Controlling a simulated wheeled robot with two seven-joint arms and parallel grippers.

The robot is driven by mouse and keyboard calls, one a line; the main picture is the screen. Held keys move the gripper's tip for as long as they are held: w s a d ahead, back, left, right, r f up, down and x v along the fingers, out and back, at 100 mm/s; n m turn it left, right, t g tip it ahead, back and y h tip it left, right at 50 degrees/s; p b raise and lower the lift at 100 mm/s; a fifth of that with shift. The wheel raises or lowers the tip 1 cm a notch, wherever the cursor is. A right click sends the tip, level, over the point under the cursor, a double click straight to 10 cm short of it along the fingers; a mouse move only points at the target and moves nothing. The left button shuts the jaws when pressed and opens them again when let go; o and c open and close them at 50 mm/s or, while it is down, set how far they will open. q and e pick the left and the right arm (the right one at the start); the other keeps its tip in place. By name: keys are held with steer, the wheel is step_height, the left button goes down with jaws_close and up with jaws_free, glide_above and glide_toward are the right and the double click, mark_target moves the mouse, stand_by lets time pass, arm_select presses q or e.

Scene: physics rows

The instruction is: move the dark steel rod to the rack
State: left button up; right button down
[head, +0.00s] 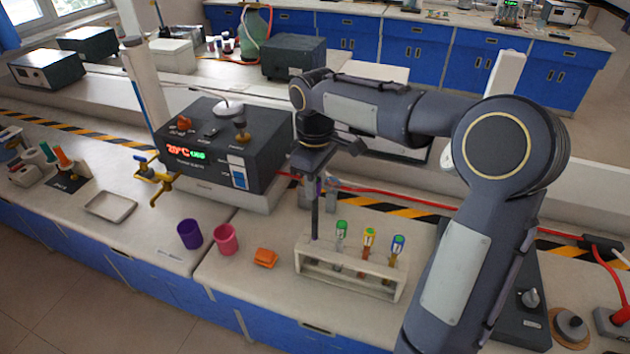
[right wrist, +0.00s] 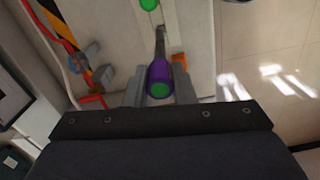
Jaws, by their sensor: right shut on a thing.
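The dark steel rod (head: 315,217) hangs upright from my right gripper (head: 318,188). In the right wrist view the gripper (right wrist: 157,88) is shut on the rod's purple, green-ended top (right wrist: 160,78), and the dark shaft (right wrist: 160,42) runs away from it. The white rack (head: 350,282) stands on the bench below. The rod's lower end is at the rack's left end, at about its top bar; I cannot tell whether it is inside a hole. My left gripper is not in view.
An orange block (head: 265,257), a pink cup (head: 226,239) and a purple cup (head: 189,234) stand left of the rack. A dark heater box (head: 215,150) with a red display and a red cable (head: 390,197) lie behind. The bench front edge is close.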

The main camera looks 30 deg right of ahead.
steer(key=shift+f+b, duration=0.5)
steer(key=shift+f, duration=0.6)
steer(key=shift+f+b, duration=0.85)
steer(key=shift+f, duration=0.8)
steer(key=shift+f+b, duration=0.85)
steer(key=shift+f, duration=0.5)
steer(key=shift+f+b, duration=1.05)
steer(key=shift+f, duration=0.4)
steer(key=c, duration=1.1)
jaws_free()
steer(key=shift+r, duration=0.1)
steer(key=shift+c, duration=0.2)
steer(key=shift+o, duration=0.3)
